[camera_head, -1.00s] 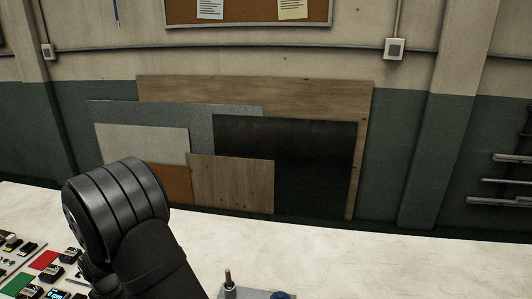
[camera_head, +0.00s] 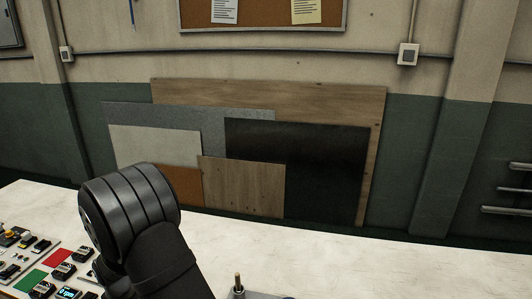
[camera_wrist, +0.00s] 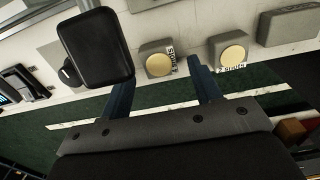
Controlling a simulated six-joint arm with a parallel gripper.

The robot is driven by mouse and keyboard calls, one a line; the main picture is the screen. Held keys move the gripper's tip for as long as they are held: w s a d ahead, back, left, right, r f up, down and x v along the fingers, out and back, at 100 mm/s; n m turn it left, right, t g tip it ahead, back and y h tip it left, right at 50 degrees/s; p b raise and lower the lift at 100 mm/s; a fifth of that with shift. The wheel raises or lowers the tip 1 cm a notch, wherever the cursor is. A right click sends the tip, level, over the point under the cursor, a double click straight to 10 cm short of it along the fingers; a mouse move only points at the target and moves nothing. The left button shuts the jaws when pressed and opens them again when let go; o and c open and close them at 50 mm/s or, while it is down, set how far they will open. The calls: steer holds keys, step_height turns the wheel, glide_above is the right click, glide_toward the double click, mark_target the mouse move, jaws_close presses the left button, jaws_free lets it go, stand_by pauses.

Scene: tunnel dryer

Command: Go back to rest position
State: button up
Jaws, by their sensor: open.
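My gripper (camera_wrist: 165,88) shows in the wrist view with its two dark blue fingers apart and nothing between them. Beyond the fingertips are two grey boxes with round cream tops, a left one (camera_wrist: 157,59) and a right one (camera_wrist: 230,50), each with a small label beside it. The fingers appear apart from both boxes, though the depth is hard to judge. In the head view my black arm stands over the left part of the table, and the gripper itself is not visible there.
The white tabletop (camera_head: 330,262) is mostly clear to the right. Small devices with a red card (camera_head: 60,255) and a green card (camera_head: 31,281) lie at the left. A metal pin (camera_head: 238,282) stands at the front edge. Panels (camera_head: 295,170) lean on the wall behind.

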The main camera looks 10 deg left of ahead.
step_height(320, 180, down, 2)
steer(key=shift+f, duration=0.1)
steer(key=r, duration=0.5)
steer(key=shift+w+d+r, duration=0.2)
steer(key=shift+w+d, duration=0.05)
steer(key=shift+d, duration=0.05)
steer(key=w+d+r, duration=0.6)
steer(key=d+r, duration=0.1)
steer(key=d, duration=0.3)
steer(key=w+d+f+m, duration=0.1)
steer(key=w+m, duration=0.5)
steer(key=m, duration=1.2)
steer(key=shift+d, duration=0.4)
steer(key=shift+w+f, duration=0.1)
